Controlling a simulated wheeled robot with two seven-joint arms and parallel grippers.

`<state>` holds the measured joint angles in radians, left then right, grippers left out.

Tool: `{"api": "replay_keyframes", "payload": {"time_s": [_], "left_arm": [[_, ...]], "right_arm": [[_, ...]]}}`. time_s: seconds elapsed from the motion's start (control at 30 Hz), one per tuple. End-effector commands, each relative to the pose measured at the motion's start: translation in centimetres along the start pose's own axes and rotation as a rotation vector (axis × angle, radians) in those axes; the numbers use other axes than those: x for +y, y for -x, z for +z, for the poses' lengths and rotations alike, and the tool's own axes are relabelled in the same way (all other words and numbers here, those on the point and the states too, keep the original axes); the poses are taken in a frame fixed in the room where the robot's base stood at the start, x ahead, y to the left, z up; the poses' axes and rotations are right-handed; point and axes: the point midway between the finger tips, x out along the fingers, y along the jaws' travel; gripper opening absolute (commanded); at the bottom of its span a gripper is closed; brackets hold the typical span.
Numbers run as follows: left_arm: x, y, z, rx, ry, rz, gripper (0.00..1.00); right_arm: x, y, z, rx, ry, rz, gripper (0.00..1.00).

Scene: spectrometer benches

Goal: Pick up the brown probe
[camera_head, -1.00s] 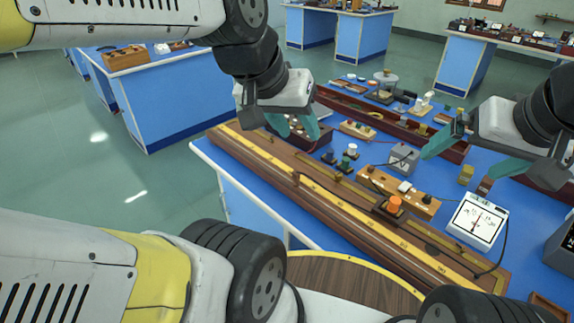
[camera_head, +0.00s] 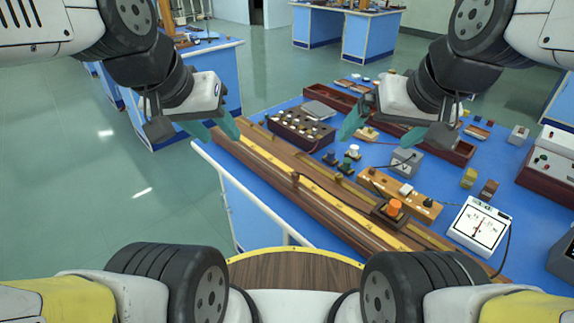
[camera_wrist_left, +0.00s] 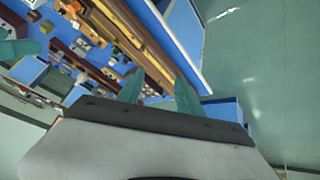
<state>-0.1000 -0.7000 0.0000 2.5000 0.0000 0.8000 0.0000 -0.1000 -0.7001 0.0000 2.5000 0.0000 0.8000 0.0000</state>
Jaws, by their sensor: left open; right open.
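A small reddish-brown upright piece (camera_head: 296,178), which looks like the brown probe, stands on the long wooden wire board (camera_head: 325,212), with a thin dark lead beside it. It is too small to tell its exact shape. My left gripper (camera_head: 216,129) is open and empty, over the far left end of the board, up and left of the probe. Its teal fingers also show in the left wrist view (camera_wrist_left: 158,93), apart, with nothing between them. My right gripper (camera_head: 381,134) is open and empty above the bench, up and right of the probe.
A dark box with several knobs (camera_head: 300,130) sits behind the board. A wooden block with an orange knob (camera_head: 393,208), a white dial meter (camera_head: 479,225) and a grey meter (camera_head: 404,162) stand to the right. Open floor (camera_head: 130,215) lies left of the bench.

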Motion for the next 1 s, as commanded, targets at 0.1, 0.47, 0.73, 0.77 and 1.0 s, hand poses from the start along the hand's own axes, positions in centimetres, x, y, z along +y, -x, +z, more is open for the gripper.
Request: {"api": "replay_keyframes", "payload": {"time_s": [0.1,0.47,0.73,0.77,1.0], "left_arm": [[0.0,-0.2,-0.2,-0.008,-0.007,-0.002,0.43],[0.2,-1.2,-1.5,-0.049,-0.053,-0.015,0.43],[0.5,-3.1,-3.4,-0.114,-0.126,-0.031,0.43],[0.6,-3.4,-3.7,-0.124,-0.137,-0.033,0.43],[1.7,-7.9,-6.6,-0.235,-0.267,-0.044,0.43]], "right_arm": [[0.0,0.0,0.0,0.0,0.0,0.0,1.0],[0.0,0.0,0.0,0.0,0.0,0.0,1.0],[0.0,0.0,0.0,0.0,0.0,0.0,1.0],[0.0,0.0,0.0,0.0,0.0,0.0,1.0],[0.0,0.0,0.0,0.0,0.0,0.0,1.0]]}}
